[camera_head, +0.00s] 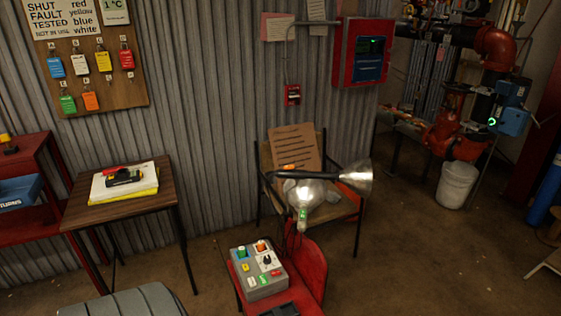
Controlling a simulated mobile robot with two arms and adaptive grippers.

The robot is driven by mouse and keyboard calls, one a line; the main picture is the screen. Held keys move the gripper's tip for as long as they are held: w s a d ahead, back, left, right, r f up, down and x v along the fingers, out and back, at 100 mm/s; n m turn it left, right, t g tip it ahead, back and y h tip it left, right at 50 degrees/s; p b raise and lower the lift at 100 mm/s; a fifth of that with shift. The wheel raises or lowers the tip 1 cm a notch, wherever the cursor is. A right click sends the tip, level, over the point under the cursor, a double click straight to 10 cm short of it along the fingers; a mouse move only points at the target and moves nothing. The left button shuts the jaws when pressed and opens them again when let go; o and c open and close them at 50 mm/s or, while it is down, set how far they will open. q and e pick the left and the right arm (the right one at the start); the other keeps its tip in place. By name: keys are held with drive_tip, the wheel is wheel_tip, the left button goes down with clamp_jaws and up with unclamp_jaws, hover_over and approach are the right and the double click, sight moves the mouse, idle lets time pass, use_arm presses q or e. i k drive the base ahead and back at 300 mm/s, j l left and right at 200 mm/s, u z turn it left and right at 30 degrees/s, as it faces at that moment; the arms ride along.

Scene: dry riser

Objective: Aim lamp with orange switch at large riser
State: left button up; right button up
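A twin work lamp stands in the middle, with a black bar (310,174) across its top. One silvery lamp head (355,178) flares open at the bar's right end. A second rounded silvery head (303,192) hangs lower, with a green piece (303,214) at its bottom. A small orange piece (289,167) shows on or just behind the bar's left part; I cannot tell which head it belongs to. Large red pipework (495,45) with valves stands at the right; I cannot tell which pipe is the large riser. Neither of my grippers is in view.
A grey control box (260,271) with coloured knobs sits in front of the lamp, by a red panel (307,268). A chair (348,203) with a cardboard sheet (295,146) stands behind. A white bucket (457,185) stands below the pipes. Floor (415,260) at right is clear.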

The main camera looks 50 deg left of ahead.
sight(358, 176)
drive_tip(key=u, duration=1.3)
